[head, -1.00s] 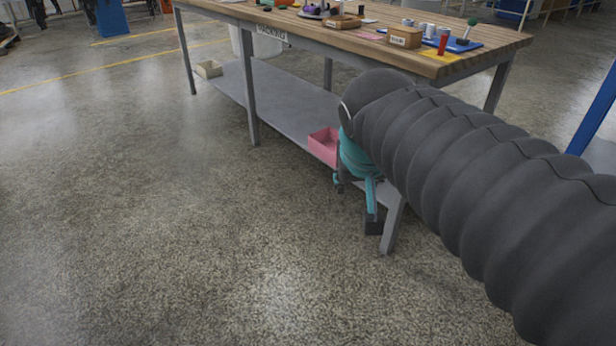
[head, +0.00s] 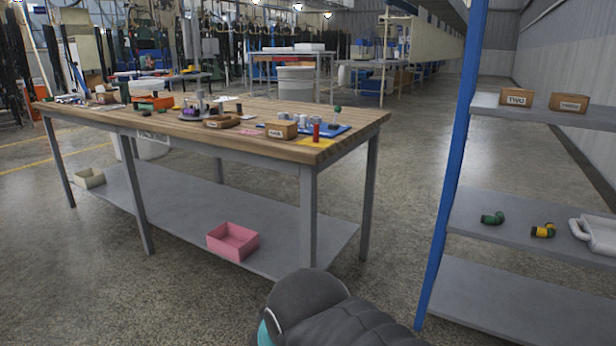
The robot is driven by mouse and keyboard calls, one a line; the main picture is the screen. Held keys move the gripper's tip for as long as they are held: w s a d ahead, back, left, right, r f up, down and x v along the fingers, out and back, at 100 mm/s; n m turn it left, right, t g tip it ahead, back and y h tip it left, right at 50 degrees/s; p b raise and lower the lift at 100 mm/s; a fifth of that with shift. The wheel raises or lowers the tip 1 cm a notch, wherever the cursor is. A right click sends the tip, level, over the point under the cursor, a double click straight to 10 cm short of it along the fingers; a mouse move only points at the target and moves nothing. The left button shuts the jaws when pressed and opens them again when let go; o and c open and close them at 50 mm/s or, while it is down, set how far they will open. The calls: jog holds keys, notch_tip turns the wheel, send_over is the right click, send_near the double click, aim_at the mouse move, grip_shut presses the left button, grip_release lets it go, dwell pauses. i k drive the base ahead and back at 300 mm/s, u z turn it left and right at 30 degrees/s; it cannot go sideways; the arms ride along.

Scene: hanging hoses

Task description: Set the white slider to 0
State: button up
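I cannot make out a white slider or a scale with a 0 in the head view. The wooden-topped workbench (head: 268,150) holds several small items, too small to tell whether one is the slider. My arm's dark ribbed sleeve shows at the bottom centre, with a sliver of teal at its left side. My gripper's fingers are below the picture edge, so its state does not show.
A blue-posted rack (head: 450,180) stands at right. Floor is open at lower left.

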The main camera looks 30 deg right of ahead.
aim_at(303, 118)
jog(key=z, duration=0.85)
